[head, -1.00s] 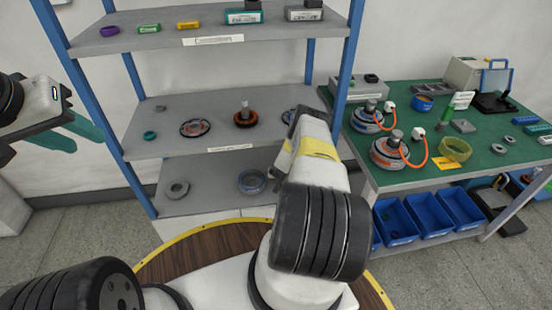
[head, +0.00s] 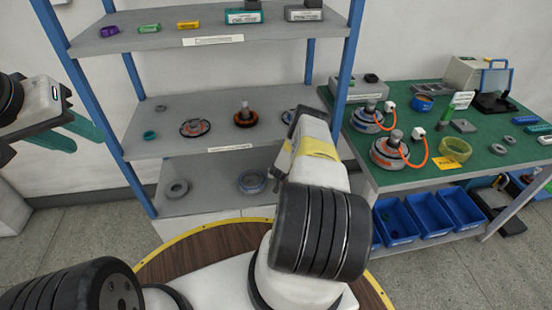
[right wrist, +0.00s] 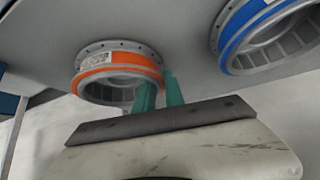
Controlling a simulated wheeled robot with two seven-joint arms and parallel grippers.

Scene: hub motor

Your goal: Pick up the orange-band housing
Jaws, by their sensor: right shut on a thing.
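The orange-band housing (right wrist: 118,70), a grey ring-shaped part with an orange band and a white label, shows in the right wrist view. My right gripper (right wrist: 160,86) has its two teal fingers close together at the housing's rim, shut on its wall. A blue-band housing (right wrist: 262,36) is beside it, apart from the fingers. In the head view the blue-band housing (head: 252,181) sits on the lower shelf, while my right arm hides the orange-band one and the right fingers. My left gripper (head: 88,143) is open and empty, left of the shelf rack.
The rack's blue posts (head: 341,82) and middle shelf (head: 180,148) stand close around my right arm. A grey ring (head: 177,189) lies on the lower shelf. A green workbench (head: 480,150) with motors and parts is at the right, with blue bins (head: 396,222) below.

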